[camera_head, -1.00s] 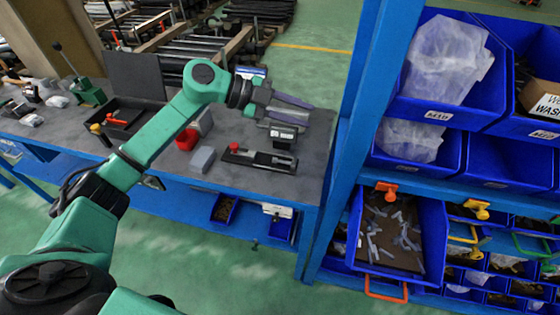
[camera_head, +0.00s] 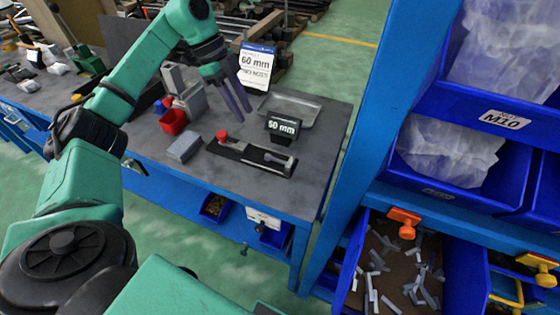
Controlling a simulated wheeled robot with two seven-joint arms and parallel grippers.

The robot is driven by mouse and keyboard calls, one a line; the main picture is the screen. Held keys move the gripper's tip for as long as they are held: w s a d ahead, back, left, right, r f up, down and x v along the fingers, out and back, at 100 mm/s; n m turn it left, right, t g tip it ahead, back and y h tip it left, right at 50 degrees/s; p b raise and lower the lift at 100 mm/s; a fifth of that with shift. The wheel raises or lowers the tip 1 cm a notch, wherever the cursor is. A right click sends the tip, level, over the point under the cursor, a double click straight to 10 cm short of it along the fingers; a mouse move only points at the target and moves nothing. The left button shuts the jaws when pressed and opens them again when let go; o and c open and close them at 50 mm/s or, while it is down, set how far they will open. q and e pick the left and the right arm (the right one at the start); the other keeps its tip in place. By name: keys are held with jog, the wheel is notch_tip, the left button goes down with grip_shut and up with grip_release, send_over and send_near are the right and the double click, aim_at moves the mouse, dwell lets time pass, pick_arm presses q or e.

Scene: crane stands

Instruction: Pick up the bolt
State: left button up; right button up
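Several pale grey, bolt-like pieces (camera_head: 385,245) lie scattered in the open blue drawer (camera_head: 462,262) at the lower right. Which one is the bolt I cannot tell. My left gripper (camera_head: 241,114) is over the back of the workbench, its two dark fingers pointing down and apart, with nothing visible between them. It is well left of the drawer. A black measuring fixture (camera_head: 250,155) with a red knob lies on the bench below it. My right gripper is not in view.
The bench (camera_head: 225,185) also bears a metal tray (camera_head: 298,107), a "50 mm" display (camera_head: 283,126), a red bin (camera_head: 173,121) and a grey block (camera_head: 184,146). A "60 mm" sign (camera_head: 256,66) stands behind. A blue rack post (camera_head: 360,130) separates bench and drawer.

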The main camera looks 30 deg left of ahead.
aim_at(269, 155)
pick_arm(q)
jog(key=p+x, duration=0.1)
jog(key=x, duration=0.3)
jog(key=p+x, duration=0.1)
jog(key=x, duration=0.4)
jog(key=p+x, duration=0.1)
jog(key=x, duration=0.4)
jog(key=shift+s+d+r+p, duration=0.1)
jog(key=shift+d+p, duration=0.15)
jog(key=shift+p, duration=0.15)
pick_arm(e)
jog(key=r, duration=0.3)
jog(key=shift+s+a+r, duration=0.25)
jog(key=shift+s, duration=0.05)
pick_arm(q)
grip_shut()
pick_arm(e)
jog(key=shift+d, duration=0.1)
